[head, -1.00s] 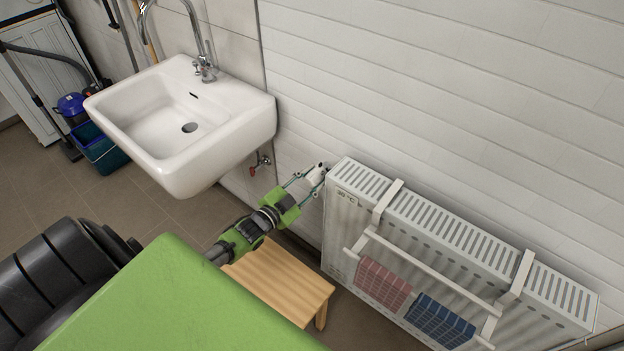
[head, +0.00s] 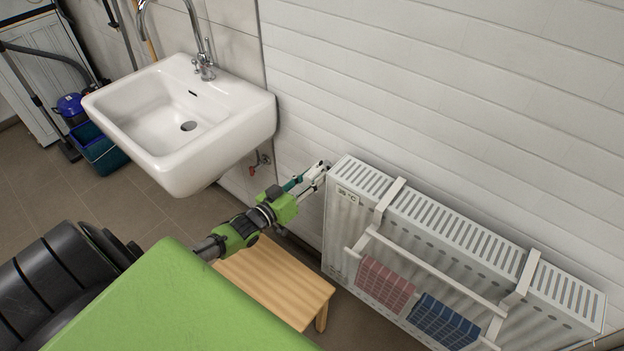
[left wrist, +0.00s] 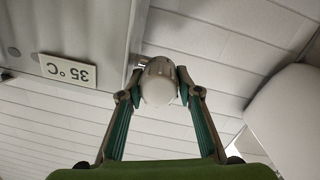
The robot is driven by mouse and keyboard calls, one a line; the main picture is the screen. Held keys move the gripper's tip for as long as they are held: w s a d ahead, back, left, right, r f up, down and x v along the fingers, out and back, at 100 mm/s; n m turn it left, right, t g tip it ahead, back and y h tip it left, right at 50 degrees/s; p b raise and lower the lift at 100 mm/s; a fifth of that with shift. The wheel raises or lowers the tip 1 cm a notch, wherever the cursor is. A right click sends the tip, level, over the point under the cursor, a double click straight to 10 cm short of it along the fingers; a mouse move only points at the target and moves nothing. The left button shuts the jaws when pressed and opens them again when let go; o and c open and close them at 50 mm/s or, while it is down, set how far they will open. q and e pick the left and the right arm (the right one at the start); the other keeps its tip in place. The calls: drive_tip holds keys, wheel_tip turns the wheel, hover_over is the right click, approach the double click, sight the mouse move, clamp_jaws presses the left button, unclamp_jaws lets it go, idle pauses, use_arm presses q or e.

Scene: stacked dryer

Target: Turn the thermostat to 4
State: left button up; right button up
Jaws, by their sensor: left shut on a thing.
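The thermostat knob (left wrist: 158,84) is a white rounded cap at the left end of the white radiator (head: 440,235). In the left wrist view its numbers cannot be read. My left gripper (left wrist: 160,92) is shut on the knob, with one finger against each side. In the head view the left gripper (head: 310,180) reaches up to the radiator's upper left corner and largely hides the knob. A small sign (left wrist: 68,71) on the radiator reads 35 °C, upside down in the left wrist view. My right gripper is not in view.
A wooden stool (head: 275,285) stands below my left arm. A white sink (head: 180,120) hangs on the wall to the left. A towel rack with a red cloth (head: 385,284) and a blue cloth (head: 442,321) hangs on the radiator front.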

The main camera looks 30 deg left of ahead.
use_arm(q)
drive_tip(key=shift+n+b, duration=0.3)
drive_tip(key=shift+n, duration=0.7)
drive_tip(key=o, duration=1.1)
drive_tip(key=s+a, duration=0.1)
drive_tip(key=s, duration=0.7)
drive_tip(key=shift+a, duration=0.15)
